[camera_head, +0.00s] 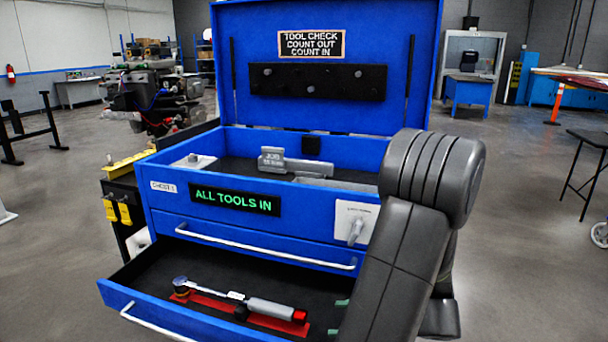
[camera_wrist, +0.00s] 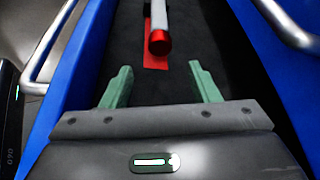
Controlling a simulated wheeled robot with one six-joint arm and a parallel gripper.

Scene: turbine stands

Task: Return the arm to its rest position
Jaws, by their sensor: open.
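My gripper (camera_wrist: 160,90) shows in the wrist view with its two green fingers apart and nothing between them. It is over the open lower drawer (camera_head: 142,270), near the drawer's right part. In the head view my grey arm hides most of it, and only bits of the green fingers (camera_head: 339,315) show. A torque wrench (camera_head: 270,308) with a red end lies in the drawer on a red patch (camera_head: 205,300). In the wrist view the wrench's red end (camera_wrist: 160,42) lies ahead of the fingers, apart from them.
The blue tool chest (camera_head: 165,205) has its lid (camera_head: 240,40) up and a sign (camera_head: 235,201) reading "ALL TOOLS IN". A drawer handle (camera_head: 265,250) juts out above the open drawer. A turbine engine (camera_head: 150,95) stands behind left.

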